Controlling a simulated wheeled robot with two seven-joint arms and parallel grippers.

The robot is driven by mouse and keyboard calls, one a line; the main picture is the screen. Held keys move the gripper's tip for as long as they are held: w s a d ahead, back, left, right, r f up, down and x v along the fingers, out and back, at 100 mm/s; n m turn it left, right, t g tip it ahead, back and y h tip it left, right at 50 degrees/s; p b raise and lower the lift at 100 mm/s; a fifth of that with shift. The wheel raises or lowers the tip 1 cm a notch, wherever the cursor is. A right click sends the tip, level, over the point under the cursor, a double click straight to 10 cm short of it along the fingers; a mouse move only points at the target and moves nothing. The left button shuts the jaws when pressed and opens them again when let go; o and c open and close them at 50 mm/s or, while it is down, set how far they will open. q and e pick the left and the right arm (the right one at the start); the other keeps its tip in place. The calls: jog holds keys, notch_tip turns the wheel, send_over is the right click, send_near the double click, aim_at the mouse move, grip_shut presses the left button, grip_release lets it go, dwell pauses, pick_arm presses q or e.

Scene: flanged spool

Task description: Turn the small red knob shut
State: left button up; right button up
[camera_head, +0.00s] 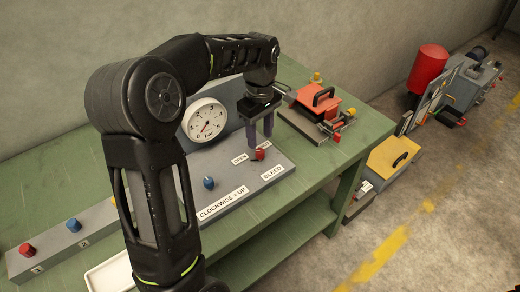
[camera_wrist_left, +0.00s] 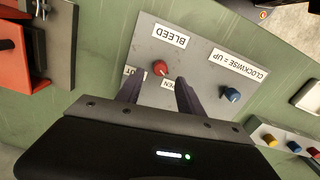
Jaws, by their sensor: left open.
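The small red knob (camera_head: 259,155) sits on the grey panel (camera_head: 222,181), between the OPEN label (camera_head: 239,159) and a partly hidden label, above the BLEED label (camera_head: 272,172). My left gripper (camera_head: 260,143) points down just above and behind the knob, fingers apart and empty. In the left wrist view, the red knob (camera_wrist_left: 160,68) shows just beyond the gap between the left fingertips (camera_wrist_left: 157,86). I cannot tell whether a finger touches it. My right gripper is not in view.
A blue knob (camera_head: 209,183) and the CLOCKWISE = UP label (camera_head: 222,204) share the panel. A round gauge (camera_head: 204,121) stands behind. An orange-topped device (camera_head: 319,106) is on the green bench (camera_head: 366,128) to the right; a button box (camera_head: 55,247) is at left.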

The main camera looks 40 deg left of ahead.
aim_at(260, 151)
pick_arm(q)
notch_tip(260, 151, down, 7)
jog(key=shift+r+p, duration=0.2)
jog(key=shift+p, duration=0.15)
jog(key=shift+c, duration=0.5)
grip_shut()
